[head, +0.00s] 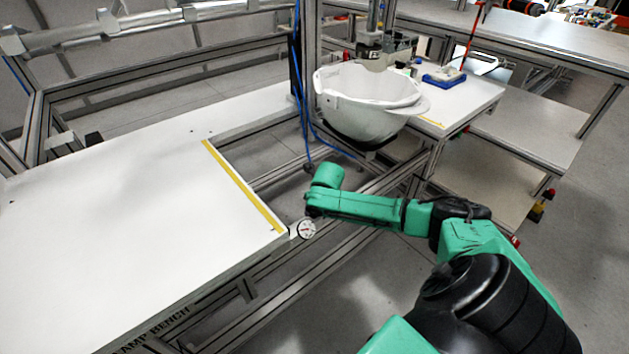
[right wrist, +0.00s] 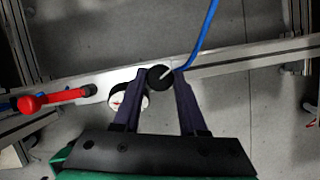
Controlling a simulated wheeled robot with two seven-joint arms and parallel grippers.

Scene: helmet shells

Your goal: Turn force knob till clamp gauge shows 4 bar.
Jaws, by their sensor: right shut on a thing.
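The force knob (right wrist: 160,77) is a round black knob with a pale pointer line, seen in the right wrist view on a metal rail. My right gripper (right wrist: 160,83) is shut on it, one finger on each side. The clamp gauge (head: 307,228) is a small white dial at the bench corner in the head view, beside my right arm. It also shows in the right wrist view (right wrist: 117,98), partly covered by the left finger. Its reading is too small to tell. In the head view the right fingers and knob are hidden behind the arm. My left gripper is not in view.
A red-handled lever (right wrist: 50,98) lies left of the gauge. A blue hose (right wrist: 205,35) rises beside the right finger. The white bench (head: 120,215) with a yellow edge strip is clear.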

